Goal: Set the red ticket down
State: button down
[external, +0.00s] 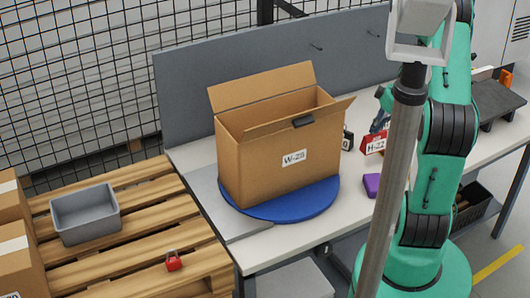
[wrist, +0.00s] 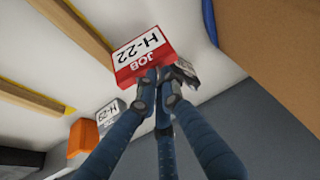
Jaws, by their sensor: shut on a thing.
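The red ticket (external: 375,143) has a white label reading H-22 and shows to the right of the cardboard box in the external view. In the wrist view the red ticket (wrist: 145,52) fills the upper middle, with JOB and H-22 readable. My gripper (wrist: 160,82) is shut on its edge, with dark blue fingers. In the external view my gripper (external: 383,116) is partly hidden by my arm and the grey post. I cannot tell whether the ticket touches the table top.
A cardboard box (external: 270,150) marked W-25 stands on a blue turntable (external: 310,203). A purple block (external: 372,184) and a dark ticket (external: 348,140) lie close by. An orange block (wrist: 82,137) and a grey H-29 ticket (wrist: 108,117) show in the wrist view. A pallet (external: 150,225) holds a grey bin (external: 86,214).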

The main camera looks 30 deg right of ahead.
dwell(0.4)
notch_tip(320, 180, up, 28)
jog(key=w+a+n+g+y, duration=0.1)
jog(key=w+a+n, duration=0.2)
jog(key=a, duration=0.9)
jog(key=w+a+n+y, duration=0.1)
jog(key=w+a+n, duration=0.2)
jog(key=a, duration=0.9)
jog(key=w+a+n+g, duration=0.1)
jog(key=w+a+n, duration=0.1)
jog(key=a, duration=0.9)
jog(key=s+a+n+g, duration=0.1)
jog(key=s+a+n, duration=0.4)
jog(key=a, duration=0.8)
jog(key=s+a+n+g+p, duration=0.15)
jog(key=s+a, duration=0.45)
jog(key=a, duration=0.8)
jog(key=s+a+n+g, duration=0.1)
jog(key=s+a+n, duration=0.4)
jog(key=a, duration=0.8)
notch_tip(320, 180, down, 26)
jog(key=s, duration=0.1)
jog(key=shift+m, duration=0.45)
jog(key=shift+r+p, duration=0.2)
jog(key=shift+p, duration=1.45)
